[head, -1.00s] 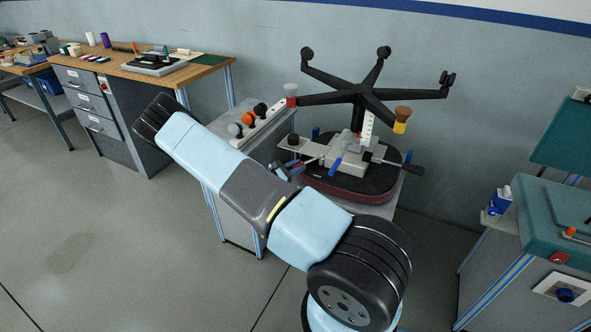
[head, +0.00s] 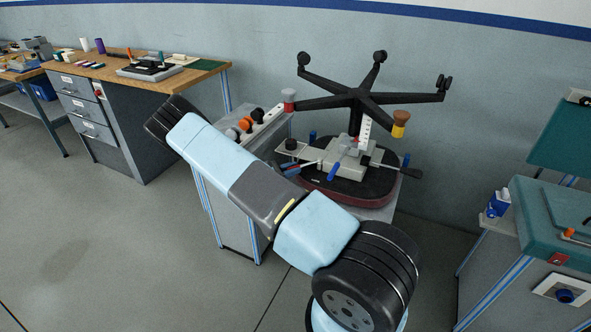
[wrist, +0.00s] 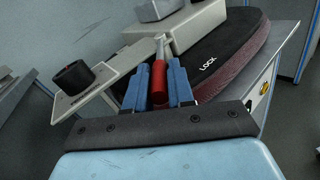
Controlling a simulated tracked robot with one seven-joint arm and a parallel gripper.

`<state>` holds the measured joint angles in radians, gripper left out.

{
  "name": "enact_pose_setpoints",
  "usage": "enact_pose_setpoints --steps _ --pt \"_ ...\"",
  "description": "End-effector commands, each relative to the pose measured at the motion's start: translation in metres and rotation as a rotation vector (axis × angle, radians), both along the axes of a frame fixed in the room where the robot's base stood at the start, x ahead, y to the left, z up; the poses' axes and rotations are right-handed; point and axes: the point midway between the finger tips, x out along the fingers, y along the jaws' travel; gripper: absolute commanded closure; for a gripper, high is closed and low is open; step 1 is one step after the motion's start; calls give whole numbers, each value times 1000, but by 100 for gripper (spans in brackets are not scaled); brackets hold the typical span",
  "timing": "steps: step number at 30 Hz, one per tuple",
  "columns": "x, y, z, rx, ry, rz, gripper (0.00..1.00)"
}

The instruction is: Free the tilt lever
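The chair stands upside down, its dark seat pad (head: 345,190) on a grey cart and its star base (head: 360,97) on top. A grey tilt mechanism box (head: 346,162) sits on the seat underside. A thin lever with a red grip (wrist: 160,85) reaches out from the mechanism and also shows in the head view (head: 311,163). My gripper (wrist: 160,75) has blue fingers on both sides of the red grip and appears shut on it. White "LOCK" lettering (wrist: 208,63) is on the dark pad. In the head view my arm hides part of the cart.
A flat plate with a black knob (wrist: 73,76) lies left of my fingers. A blue-handled lever (head: 333,172) and a black-handled lever (head: 411,173) are close by. A teal bench (head: 545,225) stands right.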

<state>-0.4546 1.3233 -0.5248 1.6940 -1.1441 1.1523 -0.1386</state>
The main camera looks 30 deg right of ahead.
Motion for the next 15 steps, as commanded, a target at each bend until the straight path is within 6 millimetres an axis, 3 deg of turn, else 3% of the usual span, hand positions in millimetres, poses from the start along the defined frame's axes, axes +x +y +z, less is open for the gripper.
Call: enact_pose_setpoints --steps 8,15 --pt "0 1 0 1 -1 2 52" --pt "0 2 0 1 0 2 52"
